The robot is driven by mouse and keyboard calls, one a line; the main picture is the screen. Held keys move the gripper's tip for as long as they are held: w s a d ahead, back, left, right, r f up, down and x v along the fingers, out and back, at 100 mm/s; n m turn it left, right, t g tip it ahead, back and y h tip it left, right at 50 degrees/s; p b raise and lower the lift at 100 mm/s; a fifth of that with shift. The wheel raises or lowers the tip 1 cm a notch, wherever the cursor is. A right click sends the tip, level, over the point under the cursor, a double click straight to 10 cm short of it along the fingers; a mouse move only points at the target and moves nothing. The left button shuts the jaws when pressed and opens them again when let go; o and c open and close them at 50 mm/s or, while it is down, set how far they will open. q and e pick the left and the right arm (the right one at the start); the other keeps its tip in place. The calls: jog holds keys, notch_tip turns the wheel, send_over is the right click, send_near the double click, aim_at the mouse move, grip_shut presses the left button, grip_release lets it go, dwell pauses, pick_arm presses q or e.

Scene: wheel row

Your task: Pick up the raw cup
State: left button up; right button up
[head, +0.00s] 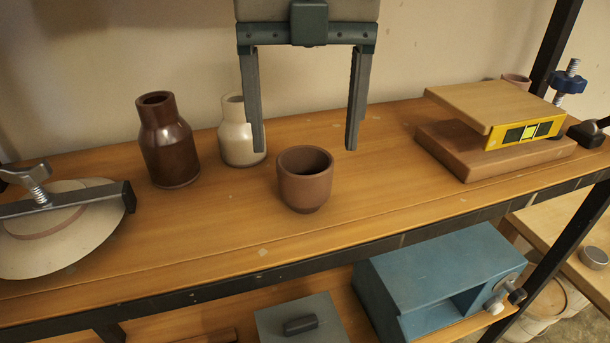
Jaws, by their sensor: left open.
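The raw cup (305,187) is a small brown, unglazed cup standing upright on the wooden shelf board in the middle of the head view. My left gripper (304,148) points down from the top of the picture. Its two fingers are wide apart with nothing between them. In the picture the fingertips end about level with the cup's rim, one to each side of it, and do not touch it. I cannot tell whether they are above the cup or farther back. My right gripper is not in view.
A dark brown bottle (167,145) and a cream bottle (238,140) stand left of the cup. A clamped pale plate (60,245) is at far left. Stacked boards (480,160) with a yellow level (520,133) are at right. Shelf right of the cup is clear.

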aim_at(305, 159)
pick_arm(q)
jog(key=shift+f+p, duration=0.35)
jog(key=shift+p, duration=0.05)
notch_tip(305, 159, down, 4)
jog(key=shift+r+p, duration=0.1)
jog(key=shift+p, duration=0.85)
jog(key=shift+f, duration=0.35)
jog(key=shift+c, duration=0.9)
jog(key=c, duration=1.1)
